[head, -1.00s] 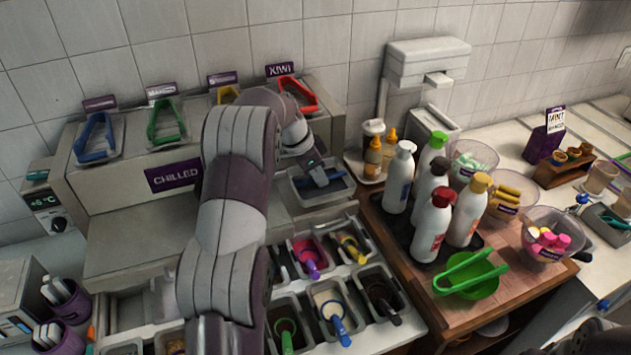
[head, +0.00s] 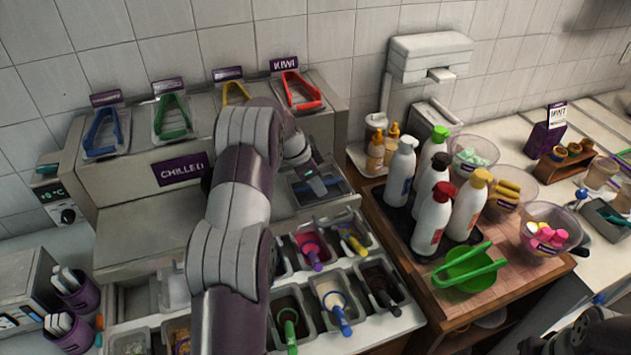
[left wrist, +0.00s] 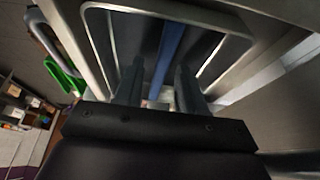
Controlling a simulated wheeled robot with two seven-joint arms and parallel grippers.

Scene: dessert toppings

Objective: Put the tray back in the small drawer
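The tray (head: 338,192) is a small dark grey rectangular container with a light rim. It sits at the right end of the chilled cabinet, behind the topping bins, with a blue strip in it. My left gripper (head: 322,186) is over the tray in the head view, partly hidden by my own wrist. In the left wrist view the tray's rim (left wrist: 165,10) lies beyond my left gripper (left wrist: 158,88). Its two fingers are apart, with the blue strip (left wrist: 172,45) between them in the view. Contact is unclear. No separate small drawer can be made out.
The chilled cabinet (head: 130,205) carries several coloured tongs on top. Topping bins with scoops (head: 335,305) stand in front of the tray. Bottles (head: 432,220) and a green bowl (head: 470,270) stand on the wooden counter to the right.

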